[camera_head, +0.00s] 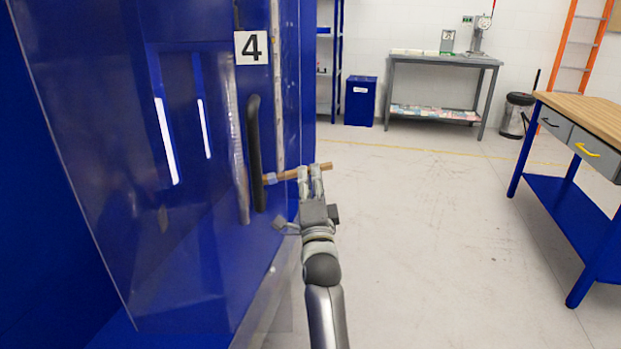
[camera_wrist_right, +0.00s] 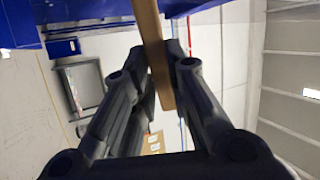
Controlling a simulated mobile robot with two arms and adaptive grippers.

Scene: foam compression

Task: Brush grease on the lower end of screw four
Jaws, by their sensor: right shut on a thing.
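My right gripper (camera_head: 311,174) is shut on the wooden handle of a brush (camera_head: 287,175). The brush lies nearly level, its head pointing left towards the machine. The wrist view shows the same handle (camera_wrist_right: 152,45) between the fingers. The brush head overlaps the lower part of a black door handle (camera_head: 254,150); whether they touch I cannot tell. A grey upright rod (camera_head: 238,150), probably screw four, shows blurred through the clear panel (camera_head: 100,130), left of the black handle and below the number 4 label (camera_head: 251,47). Its lower end is left of and below the brush head. My left gripper is not in view.
The blue machine with its clear panel fills the left side. A wood-topped workbench (camera_head: 590,112) stands at the right. A grey table (camera_head: 440,58), a blue bin (camera_head: 360,100) and a dark waste bin (camera_head: 515,115) stand at the back. The middle floor is clear.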

